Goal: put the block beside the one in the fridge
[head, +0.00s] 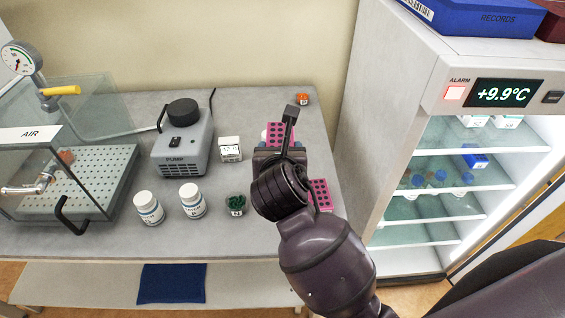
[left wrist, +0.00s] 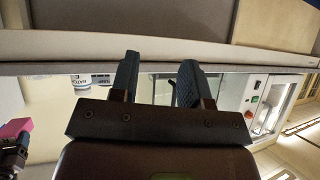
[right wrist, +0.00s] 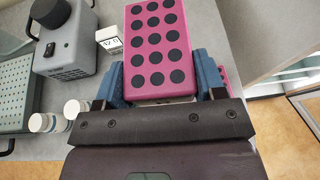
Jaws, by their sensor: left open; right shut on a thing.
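My right gripper (right wrist: 160,80) is shut on a pink block with rows of dark round holes (right wrist: 158,45). In the head view the held block (head: 281,130) is above the back right of the bench, partly hidden by my arm. A second pink holed block (head: 320,190) is on the bench near its right edge, partly covered by my arm. The lit fridge (head: 390,150) stands to the right, its shelves visible. I see no pink block in its visible part. My left gripper (left wrist: 157,80) is open and empty in the left wrist view; I cannot make it out in the head view.
The bench (head: 120,240) holds a pump (head: 183,150), a white box (head: 230,149), white bottles (head: 149,208) and a green-filled jar (head: 236,205). A blue box (head: 475,161) and blue-capped bottles (head: 440,176) occupy the middle fridge shelves. The lower shelf (head: 410,234) looks clear.

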